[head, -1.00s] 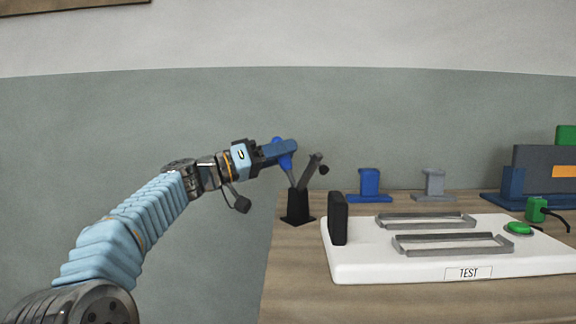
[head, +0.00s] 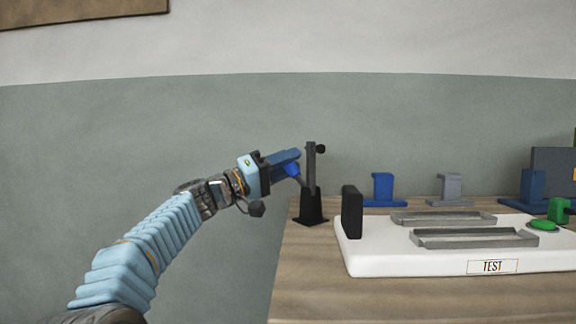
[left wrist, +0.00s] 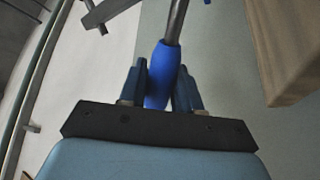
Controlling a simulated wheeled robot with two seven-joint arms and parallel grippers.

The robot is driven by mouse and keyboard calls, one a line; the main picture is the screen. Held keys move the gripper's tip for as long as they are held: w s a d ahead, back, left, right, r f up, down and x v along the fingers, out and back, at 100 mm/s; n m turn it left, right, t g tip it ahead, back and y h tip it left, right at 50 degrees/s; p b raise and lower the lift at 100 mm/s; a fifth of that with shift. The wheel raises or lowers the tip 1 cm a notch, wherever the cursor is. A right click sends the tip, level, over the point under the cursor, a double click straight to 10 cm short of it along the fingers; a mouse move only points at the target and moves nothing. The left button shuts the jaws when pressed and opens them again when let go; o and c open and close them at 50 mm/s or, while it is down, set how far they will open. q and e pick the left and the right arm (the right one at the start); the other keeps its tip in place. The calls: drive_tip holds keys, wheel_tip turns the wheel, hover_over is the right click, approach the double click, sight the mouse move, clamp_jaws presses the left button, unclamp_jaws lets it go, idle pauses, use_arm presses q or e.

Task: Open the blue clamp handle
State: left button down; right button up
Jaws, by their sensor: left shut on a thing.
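The clamp stands at the table's left end on a black base (head: 311,209). Its grey arm (head: 311,165) points straight up, with a dark knob at the top right. Its blue handle (head: 292,170) slants up to the left from the pivot, beyond the table edge. My left gripper (head: 293,160) is shut on the blue handle. In the left wrist view the blue grip (left wrist: 162,70) sits between my two dark blue fingers (left wrist: 160,85), with its metal rod running upward. My right gripper is out of view.
A white TEST board (head: 400,262) with a black upright block (head: 352,211) and two grey rails lies to the right. Behind it stand a blue bracket (head: 383,188) and a grey bracket (head: 450,188). Left of the table (head: 300,285) is free room.

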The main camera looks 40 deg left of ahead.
use_arm(q)
drive_tip(key=shift+f, duration=0.1)
drive_tip(key=c, duration=0.9)
unclamp_jaws()
drive_tip(key=shift+o, duration=0.2)
drive_tip(key=b+v, duration=0.2)
drive_tip(key=v, duration=1.2)
